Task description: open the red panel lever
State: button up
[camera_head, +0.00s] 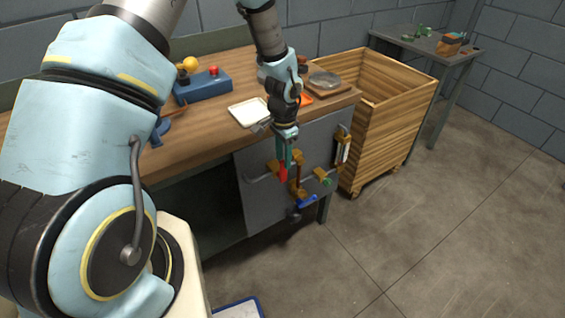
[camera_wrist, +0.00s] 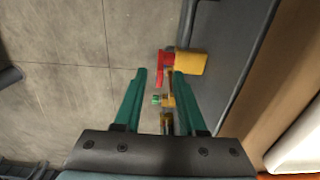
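The red lever (camera_head: 283,173) is on the grey panel (camera_head: 258,205) at the front of the workbench. In the wrist view the red lever (camera_wrist: 166,57) joins a yellow block (camera_wrist: 191,62), and its narrow red arm points down the picture between my fingertips. My gripper (camera_head: 285,158) is directly above the red lever in the head view and hides part of its mount. In the wrist view my gripper (camera_wrist: 160,73) has its two green fingers spread apart, with the red arm in the gap. I see no finger clearly touching it.
The panel also carries a blue lever (camera_head: 307,201), a green-tipped yellow fitting (camera_head: 322,175) and a white-and-brown fitting (camera_head: 343,152). A white tray (camera_head: 247,112) and a blue box with knobs (camera_head: 203,87) are on the bench. A wooden crate (camera_head: 385,135) stands at right.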

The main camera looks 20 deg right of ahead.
aim_at(283, 181)
jog(key=shift+f+p, duration=0.3)
jog(key=shift+f, duration=1.5)
jog(key=shift+c, duration=0.2)
grip_shut()
